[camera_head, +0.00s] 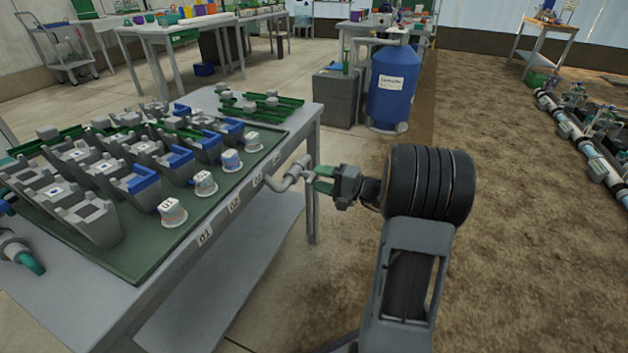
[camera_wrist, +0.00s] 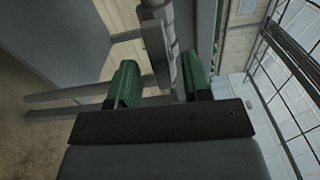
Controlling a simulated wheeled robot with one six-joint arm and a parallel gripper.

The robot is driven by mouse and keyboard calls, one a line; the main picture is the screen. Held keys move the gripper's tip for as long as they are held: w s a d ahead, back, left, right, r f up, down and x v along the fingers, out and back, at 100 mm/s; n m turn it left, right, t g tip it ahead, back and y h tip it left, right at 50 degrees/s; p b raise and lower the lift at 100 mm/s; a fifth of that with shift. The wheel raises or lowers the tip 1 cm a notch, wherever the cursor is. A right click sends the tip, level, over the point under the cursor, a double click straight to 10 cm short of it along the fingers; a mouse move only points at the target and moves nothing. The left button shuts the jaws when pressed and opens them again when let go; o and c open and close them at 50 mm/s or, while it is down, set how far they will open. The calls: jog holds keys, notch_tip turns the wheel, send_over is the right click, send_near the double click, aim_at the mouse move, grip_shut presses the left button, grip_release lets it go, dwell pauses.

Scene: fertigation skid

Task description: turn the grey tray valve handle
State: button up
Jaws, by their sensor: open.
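The grey tray valve handle (camera_head: 284,182) is a bent grey tube at the table's right edge, near its far corner. My gripper (camera_head: 318,180) is level with it, just to its right, with its green fingers pointing at the handle. In the wrist view my gripper (camera_wrist: 162,85) is open, with one green finger on each side. A grey bar, which looks like the handle (camera_wrist: 156,42), runs down into the gap between the fingers. I cannot tell whether either finger touches it.
The table (camera_head: 190,267) carries a dark green mat with grey and blue trays and several labelled white-capped cups. A blue barrel (camera_head: 392,95) and a grey bin (camera_head: 337,97) stand beyond it. Bare soil lies open to the right, with pipework (camera_head: 585,135) farther right.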

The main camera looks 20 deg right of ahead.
jog(key=shift+x, duration=1.35)
jog(key=shift+c, duration=0.3)
grip_shut()
